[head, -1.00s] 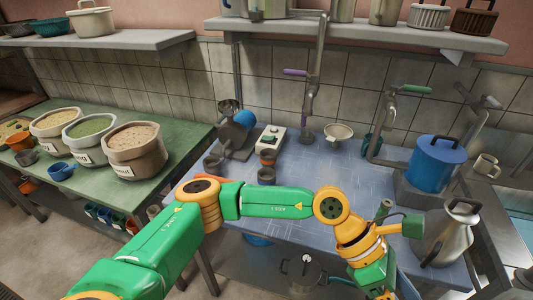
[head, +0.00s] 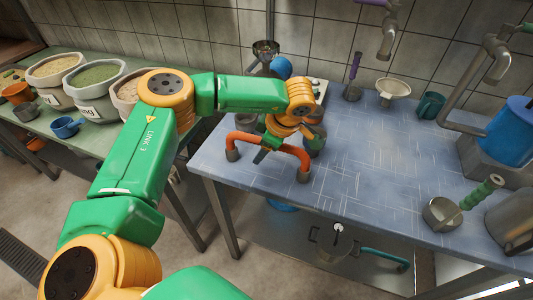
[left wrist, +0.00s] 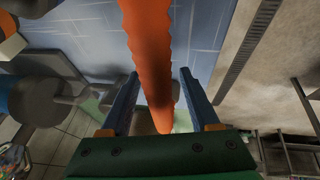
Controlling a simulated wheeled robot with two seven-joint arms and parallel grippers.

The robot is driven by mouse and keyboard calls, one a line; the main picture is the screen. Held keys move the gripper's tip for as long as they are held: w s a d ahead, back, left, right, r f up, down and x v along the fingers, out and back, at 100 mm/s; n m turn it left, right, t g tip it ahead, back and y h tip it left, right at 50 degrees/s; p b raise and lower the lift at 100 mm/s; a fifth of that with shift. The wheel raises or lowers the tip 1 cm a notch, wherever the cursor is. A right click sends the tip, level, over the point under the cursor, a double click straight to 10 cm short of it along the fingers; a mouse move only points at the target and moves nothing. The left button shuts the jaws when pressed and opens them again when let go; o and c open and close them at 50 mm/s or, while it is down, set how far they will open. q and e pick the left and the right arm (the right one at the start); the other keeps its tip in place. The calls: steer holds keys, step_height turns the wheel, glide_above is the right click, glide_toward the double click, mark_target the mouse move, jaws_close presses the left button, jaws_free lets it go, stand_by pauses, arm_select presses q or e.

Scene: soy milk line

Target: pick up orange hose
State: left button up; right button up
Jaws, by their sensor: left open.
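The orange hose (head: 296,153) stands as a low arch with grey ends on the left front part of the blue table. My left gripper (head: 266,147) is over the middle of the arch, coming in from above. In the left wrist view the hose (left wrist: 146,45) runs between the two spread blue fingers (left wrist: 160,100). The fingers are open, with a gap visible on each side of the hose. My wrist hides part of the arch in the head view. My right gripper is not in view.
The blue table (head: 370,165) is clear right of the hose. Dark cups (head: 314,138) stand close behind it. A strainer (head: 393,90) and teal cup (head: 430,105) are farther back. A green-handled pot (head: 445,212) stands at the right. A lidded pot (head: 335,240) is on the shelf below.

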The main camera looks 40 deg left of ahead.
arm_select(q)
steer(key=shift+a+f, duration=0.25)
steer(key=shift+a, duration=0.1)
steer(key=shift+d+r, duration=0.15)
steer(key=shift+d, duration=0.1)
steer(key=c, duration=0.6)
jaws_close()
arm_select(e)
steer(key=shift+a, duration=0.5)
